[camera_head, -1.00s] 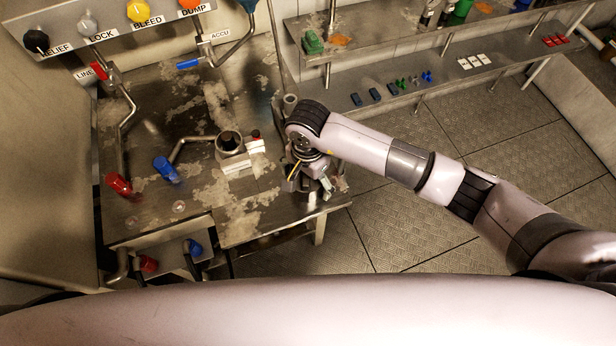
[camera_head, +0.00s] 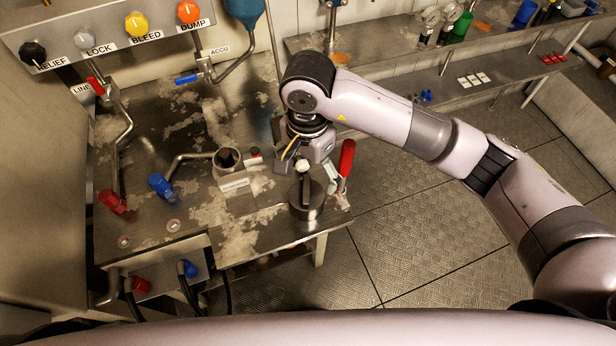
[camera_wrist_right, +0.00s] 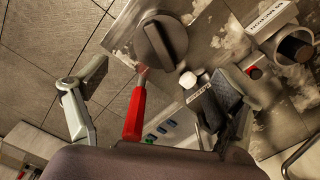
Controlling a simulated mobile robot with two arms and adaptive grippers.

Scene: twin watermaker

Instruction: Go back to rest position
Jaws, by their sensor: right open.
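My right gripper (camera_head: 318,173) hangs over the right end of the metal bench (camera_head: 245,225). Its fingers are spread apart in the right wrist view (camera_wrist_right: 146,76), with nothing held between them. A dark round cap with a raised bar handle (camera_head: 306,207) stands on the bench just below the gripper, apart from it; it also shows in the right wrist view (camera_wrist_right: 161,42). A red handle (camera_head: 347,158) shows beside the gripper and, in the right wrist view (camera_wrist_right: 134,113), between the spread fingers; I cannot tell whether they touch it. My left gripper is not in view.
A labelled pipe stub (camera_head: 229,160) stands left of the gripper. Red (camera_head: 112,201) and blue (camera_head: 161,185) valve handles are farther left. Behind are the knob panel (camera_head: 110,35) and a shelf (camera_head: 480,85) with small parts. The floor (camera_head: 430,230) to the right is clear.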

